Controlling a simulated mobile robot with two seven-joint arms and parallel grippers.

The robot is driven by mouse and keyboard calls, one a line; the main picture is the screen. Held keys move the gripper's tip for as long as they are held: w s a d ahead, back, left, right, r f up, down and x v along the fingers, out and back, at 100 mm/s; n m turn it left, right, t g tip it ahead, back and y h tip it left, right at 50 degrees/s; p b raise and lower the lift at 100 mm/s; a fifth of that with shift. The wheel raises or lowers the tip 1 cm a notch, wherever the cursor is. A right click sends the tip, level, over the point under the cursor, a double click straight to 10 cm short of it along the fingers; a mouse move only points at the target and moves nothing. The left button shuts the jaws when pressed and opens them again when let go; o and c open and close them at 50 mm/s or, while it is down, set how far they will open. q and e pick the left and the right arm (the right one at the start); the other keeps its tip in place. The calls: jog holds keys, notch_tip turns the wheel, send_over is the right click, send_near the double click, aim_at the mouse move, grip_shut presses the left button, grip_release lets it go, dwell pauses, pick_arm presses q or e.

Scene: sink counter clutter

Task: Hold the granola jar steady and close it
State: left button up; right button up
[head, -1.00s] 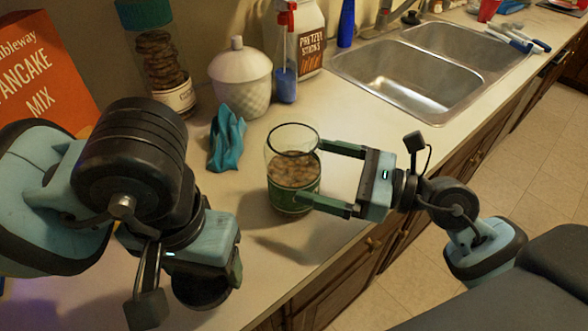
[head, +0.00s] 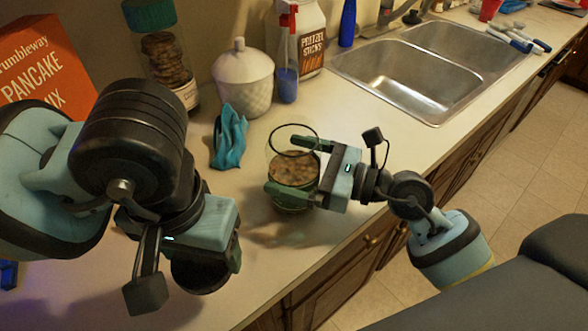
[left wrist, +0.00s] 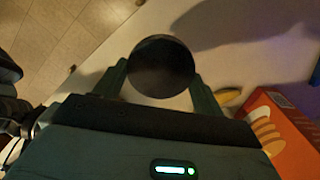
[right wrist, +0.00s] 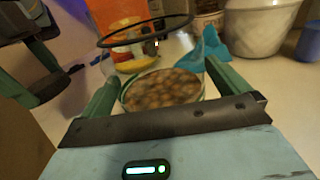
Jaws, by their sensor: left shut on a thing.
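The granola jar (head: 293,172) is a clear glass jar with a green lower band, filled partway with brown granola. It stands upright and uncovered on the counter; its open rim and contents also show in the right wrist view (right wrist: 162,90). My right gripper (head: 291,166) is open around the jar, one finger on each side; any contact is unclear. My left gripper (left wrist: 160,82) is shut on a round dark lid (left wrist: 161,66), held to the left of the jar. The lid also shows under that gripper in the head view (head: 200,277).
A blue cloth (head: 229,137), a white lidded canister (head: 243,80), a cookie jar (head: 165,60) and a spray bottle (head: 287,60) stand behind. The orange pancake box (head: 45,65) is at the left, the sink (head: 415,75) at the right. The front counter is clear.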

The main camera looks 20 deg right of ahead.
aim_at(295, 139)
jog(key=shift+r, duration=0.1)
jog(key=c, duration=1.2)
jog(key=shift+c, duration=0.2)
pick_arm(q)
jog(key=shift+t, duration=0.3)
notch_tip(295, 139, up, 5)
jog(key=shift+s+f+p, duration=0.1)
jog(key=shift+f+p, duration=0.1)
jog(key=shift+p, duration=0.95)
pick_arm(e)
notch_tip(295, 139, up, 10)
jog(key=shift+r, duration=0.1)
jog(key=o, duration=0.8)
jog(key=shift+c, duration=0.2)
jog(key=c, duration=0.9)
jog(key=shift+c, duration=0.2)
